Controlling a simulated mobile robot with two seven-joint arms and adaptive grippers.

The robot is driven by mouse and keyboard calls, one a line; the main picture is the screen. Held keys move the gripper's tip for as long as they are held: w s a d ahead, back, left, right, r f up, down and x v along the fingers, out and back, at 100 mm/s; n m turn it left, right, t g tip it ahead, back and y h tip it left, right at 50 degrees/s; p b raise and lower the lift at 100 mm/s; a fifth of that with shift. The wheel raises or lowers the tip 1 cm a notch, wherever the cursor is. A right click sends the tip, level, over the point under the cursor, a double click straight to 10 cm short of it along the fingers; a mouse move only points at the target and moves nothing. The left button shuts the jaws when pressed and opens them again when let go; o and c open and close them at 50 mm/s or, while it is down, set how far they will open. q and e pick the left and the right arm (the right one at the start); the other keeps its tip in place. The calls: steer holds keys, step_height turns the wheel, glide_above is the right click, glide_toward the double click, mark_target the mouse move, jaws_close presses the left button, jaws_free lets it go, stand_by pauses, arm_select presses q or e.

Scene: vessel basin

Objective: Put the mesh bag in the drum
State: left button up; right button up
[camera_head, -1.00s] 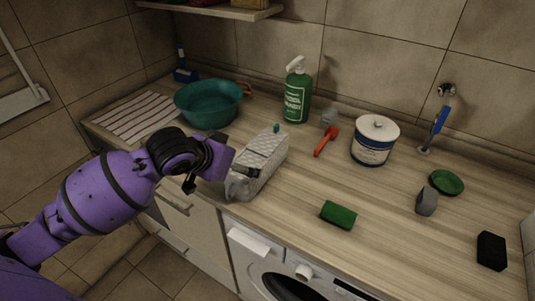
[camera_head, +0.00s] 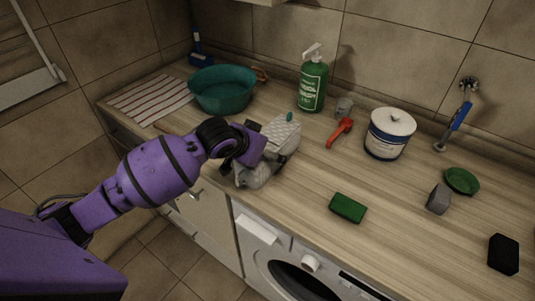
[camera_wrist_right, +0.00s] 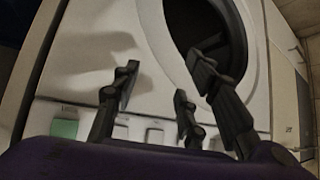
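The mesh bag (camera_head: 285,133) is a pale grey-white, box-shaped bag with a quilted texture and a teal toggle, lying near the counter's front edge in the head view. My left gripper (camera_head: 246,165) is at the bag's near left end, overlapping it. Its fingers are partly hidden, and I cannot tell whether they grip the bag. The front-loading washer (camera_head: 259,245) is under the counter, its dark round front (camera_head: 296,279) partly cut off. The drum's inside is not clear. My right gripper (camera_wrist_right: 160,78) is open and empty in the right wrist view, in front of the washer's dark round front (camera_wrist_right: 208,28).
On the counter (camera_head: 290,200) stand a teal basin (camera_head: 222,92), a green pump bottle (camera_head: 312,83) and a white tub (camera_head: 388,135). A red-handled tool (camera_head: 340,132), green sponge (camera_head: 348,208), grey block (camera_head: 439,199), green dish (camera_head: 461,181) and black block (camera_head: 503,254) lie on it.

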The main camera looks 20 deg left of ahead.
arm_select(q)
steer(key=c, duration=1.5)
